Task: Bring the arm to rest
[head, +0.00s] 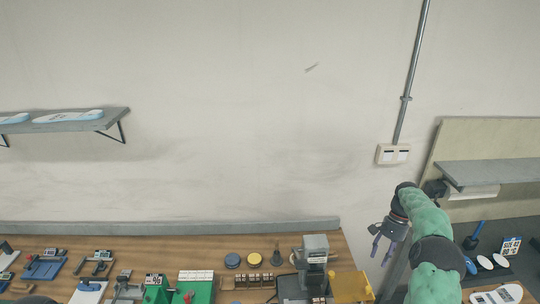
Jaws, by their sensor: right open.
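My right arm, in a green sleeve, comes up from the lower right of the head view and bends over to the left. My left gripper is not in view.
The bench holds a grey machine (315,255), a yellow block (352,287), green fixtures (199,291) and blue fixtures (43,268). A wall shelf (62,124) is at left. A board with a grey shelf (492,172) stands at right. The upper wall is clear.

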